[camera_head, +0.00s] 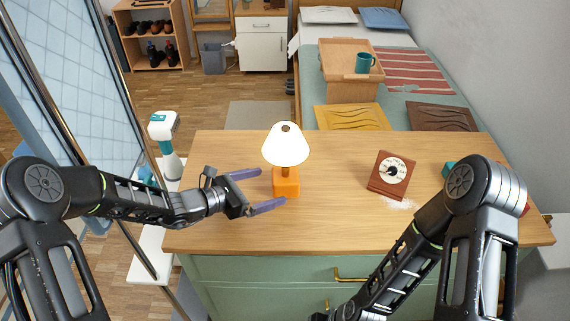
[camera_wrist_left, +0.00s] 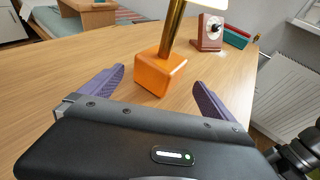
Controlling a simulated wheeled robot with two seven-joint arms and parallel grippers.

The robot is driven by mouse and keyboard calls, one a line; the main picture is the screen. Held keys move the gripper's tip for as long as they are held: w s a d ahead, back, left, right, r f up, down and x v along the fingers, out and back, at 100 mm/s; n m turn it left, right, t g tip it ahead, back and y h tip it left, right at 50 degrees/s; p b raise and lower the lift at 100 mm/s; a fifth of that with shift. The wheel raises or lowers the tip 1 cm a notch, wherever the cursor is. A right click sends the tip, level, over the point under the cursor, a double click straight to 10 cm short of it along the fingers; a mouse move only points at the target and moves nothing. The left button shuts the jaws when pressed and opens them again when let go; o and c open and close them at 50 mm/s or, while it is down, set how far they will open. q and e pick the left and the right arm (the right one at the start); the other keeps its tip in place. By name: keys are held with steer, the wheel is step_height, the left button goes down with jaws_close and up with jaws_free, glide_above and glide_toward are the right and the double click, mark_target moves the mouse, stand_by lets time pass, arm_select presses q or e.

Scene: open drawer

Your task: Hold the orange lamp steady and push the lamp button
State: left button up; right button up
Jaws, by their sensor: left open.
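The orange lamp has an orange block base (camera_head: 287,184) and a white shade (camera_head: 286,146). It stands upright on the wooden dresser top (camera_head: 230,228). My left gripper (camera_head: 257,190) is open, with one purple finger behind and one in front at the base's left side. In the left wrist view, the orange base (camera_wrist_left: 160,72) and brass stem (camera_wrist_left: 173,28) show ahead between the open fingers (camera_wrist_left: 160,88), and the fingers appear apart from the base. I cannot make out the button. My right arm shows at the right, but its gripper is out of view.
A brown timer with a white dial (camera_head: 390,175) stands to the right of the lamp. A teal object (camera_head: 450,168) is partly hidden by my right arm. The dresser top between lamp and timer is clear. A bed with a wooden tray (camera_head: 343,62) lies behind.

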mark_target(282, 182)
arm_select(q)
steer(key=b+x, duration=0.1)
steer(key=x, duration=0.1)
steer(key=b+x, duration=0.1)
steer(key=x, duration=0.2)
steer(key=shift+f, duration=0.25)
steer(key=shift+w+d+b, duration=0.3)
steer(key=shift+d+b, duration=0.15)
steer(key=shift+b, duration=0.05)
arm_select(e)
steer(key=shift+f, duration=1.75)
arm_select(q)
steer(key=c, duration=0.7)
arm_select(e)
steer(key=shift+c, duration=0.2)
jaws_close()
